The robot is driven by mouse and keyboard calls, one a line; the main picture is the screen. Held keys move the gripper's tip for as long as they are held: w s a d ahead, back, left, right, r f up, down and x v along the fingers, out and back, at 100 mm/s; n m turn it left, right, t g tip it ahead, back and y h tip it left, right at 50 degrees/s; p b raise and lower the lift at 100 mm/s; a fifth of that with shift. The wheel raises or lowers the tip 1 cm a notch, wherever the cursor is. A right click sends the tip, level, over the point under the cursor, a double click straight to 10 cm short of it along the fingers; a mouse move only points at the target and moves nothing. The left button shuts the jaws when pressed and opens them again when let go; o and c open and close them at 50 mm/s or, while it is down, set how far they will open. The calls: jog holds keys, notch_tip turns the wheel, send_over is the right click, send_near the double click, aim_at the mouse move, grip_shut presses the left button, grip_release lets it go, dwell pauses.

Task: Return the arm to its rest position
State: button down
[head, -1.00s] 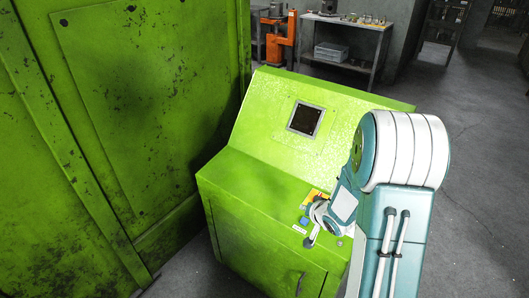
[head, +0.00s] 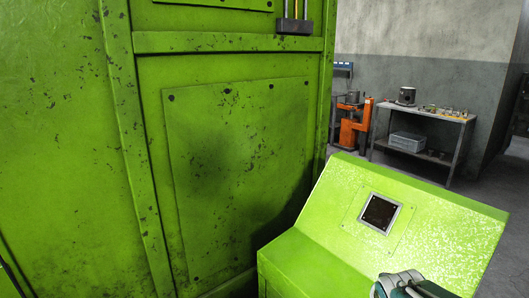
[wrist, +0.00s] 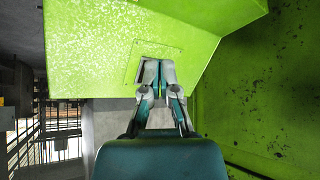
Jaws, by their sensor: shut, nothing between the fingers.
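My gripper (wrist: 159,72) is in the middle of the wrist view, its two grey fingers together with nothing between them. In that view its fingertips overlap the small screen panel of the green console (wrist: 100,45); whether they touch it cannot be told, and no contact shows. In the head view only part of my teal and white arm end shows at the bottom edge, in front of the console (head: 330,262). The rest of my arm is out of the frame.
The large green press body (head: 235,170) fills the left of the head view. The console's dark screen (head: 380,212) faces me. Behind are an orange machine (head: 355,125) and a metal workbench (head: 425,114) with a grey crate (head: 407,142). Grey floor lies open at right.

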jog(key=s+a+r+n+g+y, duration=0.1)
jog(key=s+a+r, duration=0.1)
jog(key=s+a, duration=0.2)
jog(key=s+a+r+n+g+y, duration=0.1)
jog(key=s+a, duration=0.4)
jog(key=s, duration=0.6)
notch_tip(320, 180, up, 3)
jog(key=shift+s+f+n, duration=0.15)
jog(key=shift+s+n, duration=0.1)
jog(key=shift+n, duration=0.35)
